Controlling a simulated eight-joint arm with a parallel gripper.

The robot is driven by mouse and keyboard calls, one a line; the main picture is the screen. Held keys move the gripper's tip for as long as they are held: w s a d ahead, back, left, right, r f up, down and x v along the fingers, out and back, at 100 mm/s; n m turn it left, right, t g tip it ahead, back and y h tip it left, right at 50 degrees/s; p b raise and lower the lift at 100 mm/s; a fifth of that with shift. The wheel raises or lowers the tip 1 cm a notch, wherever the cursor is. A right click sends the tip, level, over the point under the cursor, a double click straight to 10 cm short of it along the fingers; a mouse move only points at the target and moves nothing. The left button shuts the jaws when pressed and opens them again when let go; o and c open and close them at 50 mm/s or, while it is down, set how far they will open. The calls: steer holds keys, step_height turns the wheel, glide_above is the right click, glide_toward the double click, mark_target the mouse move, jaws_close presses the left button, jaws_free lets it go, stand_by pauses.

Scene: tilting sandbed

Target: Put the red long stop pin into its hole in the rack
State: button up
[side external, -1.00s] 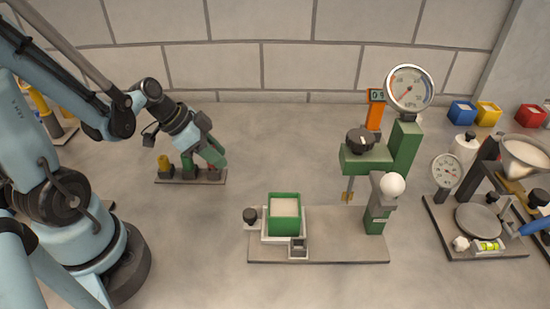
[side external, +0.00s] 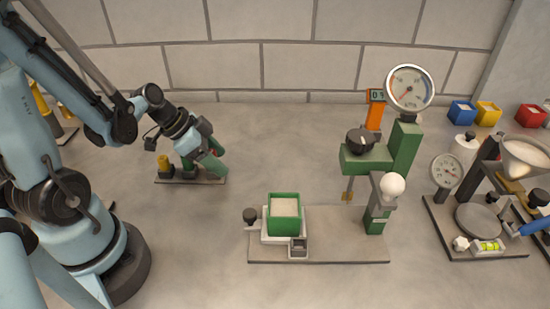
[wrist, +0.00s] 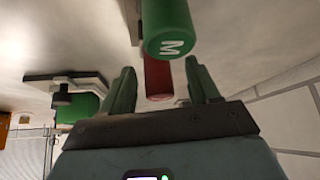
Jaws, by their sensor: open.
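The red pin (wrist: 158,78) shows in the wrist view between the two green fingers of my gripper (wrist: 160,84), with a gap visible on each side. My gripper is open and is also over the right end of the pin rack (side external: 204,181) in the side view, where its fingers (side external: 213,162) hide the red pin. A green pin marked M (wrist: 169,30) stands close beside the red one; it is partly visible in the side view (side external: 188,164). A yellow pin (side external: 164,164) stands at the rack's left end. The rack's holes are hidden.
A second bench device with a funnel (side external: 524,152) is at right. The table between rack and sandbed is clear.

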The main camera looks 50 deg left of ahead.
steer(key=v, duration=1.2)
stand_by(0.5)
steer(key=w+d+n+t+y, duration=0.1)
steer(key=w+d+n+y, duration=0.2)
steer(key=d, duration=0.6)
steer(key=w+n, duration=0.2)
steer(key=n, duration=0.1)
steer(key=shift+w+r, duration=0.2)
steer(key=shift+r, duration=0.1)
